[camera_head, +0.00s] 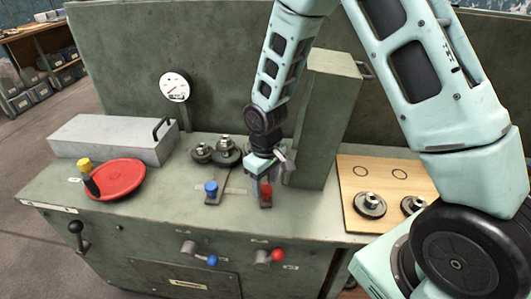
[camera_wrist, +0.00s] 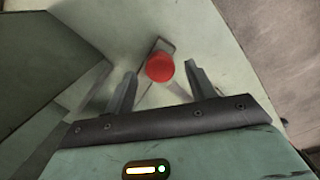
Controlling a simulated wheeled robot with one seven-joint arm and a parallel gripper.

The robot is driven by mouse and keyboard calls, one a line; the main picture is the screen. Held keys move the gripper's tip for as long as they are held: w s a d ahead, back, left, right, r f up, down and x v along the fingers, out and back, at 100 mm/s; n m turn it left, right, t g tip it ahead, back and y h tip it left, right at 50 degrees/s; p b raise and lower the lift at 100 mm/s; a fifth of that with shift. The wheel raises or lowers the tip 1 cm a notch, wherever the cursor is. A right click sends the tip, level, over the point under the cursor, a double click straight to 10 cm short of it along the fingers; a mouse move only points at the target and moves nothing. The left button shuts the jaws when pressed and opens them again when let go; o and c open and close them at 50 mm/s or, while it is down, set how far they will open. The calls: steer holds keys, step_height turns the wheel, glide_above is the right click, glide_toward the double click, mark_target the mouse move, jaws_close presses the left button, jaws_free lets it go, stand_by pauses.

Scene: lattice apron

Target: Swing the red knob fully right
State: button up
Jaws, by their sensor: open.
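A red knob (camera_head: 266,191) stands on the bench top in a small dark slotted plate, and a blue knob (camera_head: 211,188) stands in a similar plate to its left. My gripper (camera_head: 263,183) is open and pointing down at the top red knob. In the wrist view the red knob (camera_wrist: 160,67) shows from above, between the two spread fingertips of my gripper (camera_wrist: 161,69), with a gap visible on each side. A second red knob (camera_head: 277,255) tips a lever on the bench's front face, with a blue-tipped lever (camera_head: 212,260) to its left.
A tall green box (camera_head: 328,120) stands close behind my gripper, to the right. Stacked dark gears (camera_head: 226,153) lie to the left. A wooden board (camera_head: 355,220) with gears is at right. A red dish (camera_head: 118,180) and grey box (camera_head: 105,140) are far left.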

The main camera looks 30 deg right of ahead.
step_height(320, 180, up, 16)
stand_by(0.3)
steer(key=shift+f, duration=0.15)
